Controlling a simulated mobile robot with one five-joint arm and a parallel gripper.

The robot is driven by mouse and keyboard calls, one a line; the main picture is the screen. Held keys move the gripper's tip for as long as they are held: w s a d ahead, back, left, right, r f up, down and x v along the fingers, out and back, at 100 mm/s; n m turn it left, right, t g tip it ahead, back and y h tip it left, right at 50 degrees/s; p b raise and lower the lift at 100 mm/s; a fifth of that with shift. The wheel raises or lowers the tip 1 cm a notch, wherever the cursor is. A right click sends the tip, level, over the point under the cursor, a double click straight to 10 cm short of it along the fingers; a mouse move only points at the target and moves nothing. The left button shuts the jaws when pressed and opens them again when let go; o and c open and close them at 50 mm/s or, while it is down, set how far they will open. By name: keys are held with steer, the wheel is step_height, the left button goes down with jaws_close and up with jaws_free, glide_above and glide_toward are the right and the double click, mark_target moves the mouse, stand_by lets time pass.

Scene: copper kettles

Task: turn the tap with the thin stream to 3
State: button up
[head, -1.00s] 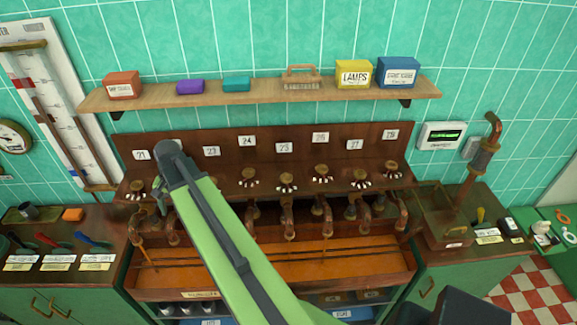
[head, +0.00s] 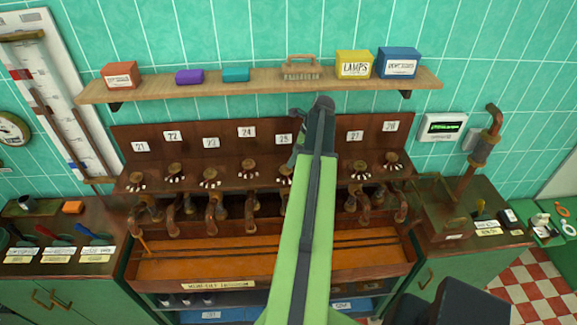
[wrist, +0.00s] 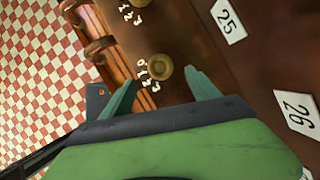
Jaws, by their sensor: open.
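A row of copper taps with round brass knobs stands on a wooden rack under number plates. A thin orange streak (head: 145,245), which looks like a stream, falls from the leftmost spout, below the tap 21 knob (head: 137,181). No other stream is clear to me; my arm hides some spouts. My gripper (head: 297,130) is open and empty by plates 25 and 26. In the wrist view my gripper's fingers (wrist: 165,95) are apart near one knob (wrist: 158,67), seemingly tap 25, with dial numbers beside it. The fingers hold nothing.
A shelf (head: 262,88) with boxes and a brush hangs above the taps. A wooden trough (head: 220,265) lies below the spouts. Counters flank the rack: coloured-handled tools on the left, copper pipework (head: 470,170) on the right.

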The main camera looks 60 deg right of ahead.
mark_target(286, 168)
steer(key=b+x, duration=0.5)
steer(key=x, duration=0.1)
steer(key=shift+d+f, duration=0.1)
steer(key=shift+f, duration=0.15)
steer(key=shift+w+f+b, duration=0.2)
steer(key=shift+f+b, duration=0.15)
steer(key=shift+b, duration=0.1)
steer(key=shift+r, duration=0.1)
